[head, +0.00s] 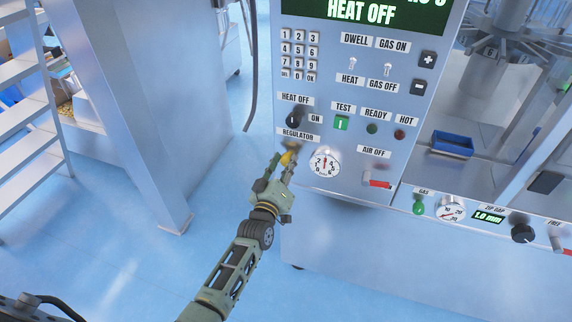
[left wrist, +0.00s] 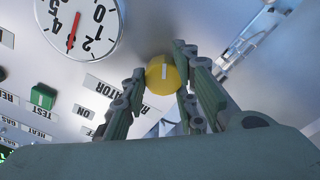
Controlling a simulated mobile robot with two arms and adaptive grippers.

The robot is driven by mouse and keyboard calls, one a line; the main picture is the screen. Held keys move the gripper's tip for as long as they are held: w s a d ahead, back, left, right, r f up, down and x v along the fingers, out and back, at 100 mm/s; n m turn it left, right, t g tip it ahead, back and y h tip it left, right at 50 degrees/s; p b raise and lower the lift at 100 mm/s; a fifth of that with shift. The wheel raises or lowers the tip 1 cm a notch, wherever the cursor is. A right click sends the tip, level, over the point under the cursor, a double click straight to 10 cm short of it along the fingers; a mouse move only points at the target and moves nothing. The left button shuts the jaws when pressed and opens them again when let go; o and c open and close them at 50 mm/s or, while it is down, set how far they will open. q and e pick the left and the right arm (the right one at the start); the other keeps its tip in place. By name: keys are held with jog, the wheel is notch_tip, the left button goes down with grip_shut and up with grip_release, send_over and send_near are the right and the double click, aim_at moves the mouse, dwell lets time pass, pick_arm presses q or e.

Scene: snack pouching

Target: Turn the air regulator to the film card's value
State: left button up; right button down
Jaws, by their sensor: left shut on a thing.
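The regulator knob is yellow with a white mark; it shows in the left wrist view (left wrist: 163,74) and partly in the head view (head: 291,156), below the REGULATOR label. My left gripper (head: 288,160) is shut on the knob, and its two fingers sit on either side of it in the left wrist view (left wrist: 168,76). The white pressure gauge (head: 324,164) is to the knob's right in the head view. It also fills the top left of the left wrist view (left wrist: 76,18), its red needle close to 3. The film card cannot be made out. My right gripper is out of view.
The panel above holds a keypad (head: 299,55), a green TEST button (head: 341,123) and toggle switches. A red-handled valve (head: 378,183) lies right of the gauge. A lower ledge carries a second gauge (head: 451,209) and a black knob (head: 522,233). Open blue floor lies left.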

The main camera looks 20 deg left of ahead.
pick_arm(q)
jog(key=shift+w+d+r, duration=0.15)
jog(key=shift+r, duration=0.3)
jog(key=o, duration=1)
jog(key=shift+d, duration=0.1)
jog(key=shift+f, duration=0.25)
jog(key=s, duration=1.2)
jog(key=shift+a+f, duration=0.25)
jog(key=shift+f, duration=0.05)
jog(key=shift+o, duration=0.3)
